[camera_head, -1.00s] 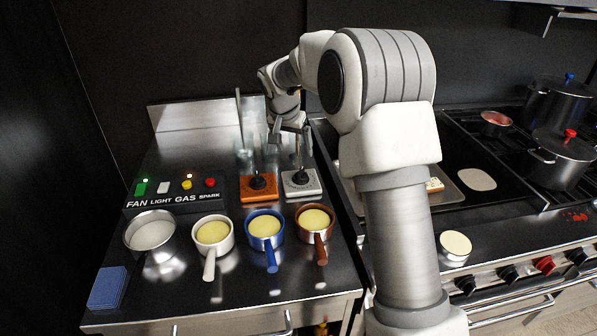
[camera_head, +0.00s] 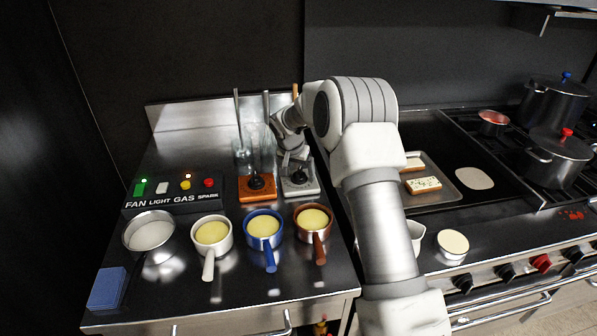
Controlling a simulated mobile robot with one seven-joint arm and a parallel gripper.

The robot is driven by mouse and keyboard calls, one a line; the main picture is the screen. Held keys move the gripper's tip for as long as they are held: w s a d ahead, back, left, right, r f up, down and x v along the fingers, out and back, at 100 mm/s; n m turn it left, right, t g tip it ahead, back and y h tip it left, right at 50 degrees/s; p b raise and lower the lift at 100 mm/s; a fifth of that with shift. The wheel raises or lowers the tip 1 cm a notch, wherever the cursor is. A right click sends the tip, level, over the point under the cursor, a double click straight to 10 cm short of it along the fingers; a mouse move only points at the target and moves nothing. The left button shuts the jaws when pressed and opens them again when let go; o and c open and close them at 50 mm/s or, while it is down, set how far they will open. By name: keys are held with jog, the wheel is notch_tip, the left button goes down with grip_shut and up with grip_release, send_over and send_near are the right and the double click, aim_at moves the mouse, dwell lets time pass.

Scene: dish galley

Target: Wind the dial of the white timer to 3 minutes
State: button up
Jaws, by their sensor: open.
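The white timer (camera_head: 301,191) is a pale square block with a dark round dial (camera_head: 299,177) on top. It stands on the steel counter behind the brown pan. My gripper (camera_head: 294,166) is right above the dial, pointing down, open, with its fingers at or just over the knob. Whether the fingers touch the dial is too small to tell. The dial's markings cannot be read. An orange timer (camera_head: 257,194) with a similar dark dial stands just left of the white one.
Several pans stand in front of the timers, including a blue pan (camera_head: 264,230) and a brown pan (camera_head: 313,222). Glasses (camera_head: 243,150) with upright utensils stand behind. A switch panel (camera_head: 175,193) lies left. A tray (camera_head: 443,196) with food is right of my arm.

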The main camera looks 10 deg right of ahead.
jog(key=shift+c, duration=0.3)
jog(key=c, duration=1.3)
jog(key=o, duration=1.4)
jog(key=shift+c, duration=0.2)
jog(key=shift+r, duration=0.1)
jog(key=v, duration=1.7)
jog(key=shift+b, duration=0.3)
jog(key=shift+s+a, duration=0.1)
jog(key=shift+s, duration=0.05)
